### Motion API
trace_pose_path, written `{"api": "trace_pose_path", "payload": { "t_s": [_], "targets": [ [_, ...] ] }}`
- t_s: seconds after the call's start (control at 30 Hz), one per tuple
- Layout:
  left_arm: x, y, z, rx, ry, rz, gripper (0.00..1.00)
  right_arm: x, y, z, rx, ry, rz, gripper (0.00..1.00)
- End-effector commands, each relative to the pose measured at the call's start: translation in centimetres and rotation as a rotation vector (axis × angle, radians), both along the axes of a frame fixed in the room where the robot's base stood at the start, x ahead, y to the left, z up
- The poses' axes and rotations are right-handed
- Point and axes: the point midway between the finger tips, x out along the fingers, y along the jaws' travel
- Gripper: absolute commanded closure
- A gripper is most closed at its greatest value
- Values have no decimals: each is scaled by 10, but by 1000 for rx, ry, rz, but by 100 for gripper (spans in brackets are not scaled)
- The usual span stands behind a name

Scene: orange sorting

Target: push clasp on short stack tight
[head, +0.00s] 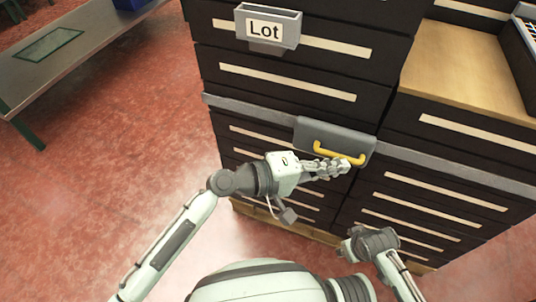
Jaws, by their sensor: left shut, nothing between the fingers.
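A grey clasp (312,132) with a yellow lever handle (322,150) sits on a grey strap (240,108) that runs around the dark stacks. The clasp is at the seam between the taller stack (215,70) on the left and the short stack (455,136) on the right. My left gripper (345,165) is shut and empty, its fingertips at the lower edge of the clasp, just below the handle. I cannot tell whether they touch it. My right gripper (352,246) is low in front of the stacks, and its fingers are too unclear to read.
A grey holder with a "Lot" card (264,30) hangs on the taller stack. The short stack has a bare wooden top (450,60) with a dark tray (522,50) at its right. A grey bench (75,50) stands at the far left. The red floor between is clear.

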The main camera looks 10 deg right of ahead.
Motion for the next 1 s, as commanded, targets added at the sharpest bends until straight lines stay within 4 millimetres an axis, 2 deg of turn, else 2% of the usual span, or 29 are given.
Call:
{"api": "trace_pose_path", "payload": {
  "t_s": [0.17,0.5,0.7,1.0],
  "targets": [
    [-1,11,1,2,-1,1,100,2,-1,1,-2,-2,1,64],
    [-11,77,15,4,1,0,100,1,0,1,-1,-1,0,64],
    [-15,107,22,2,0,1,100,0,0,1,0,-1,0,64],
    [-17,117,25,0,0,0,100,0,0,1,0,-1,0,64]
  ]
}}
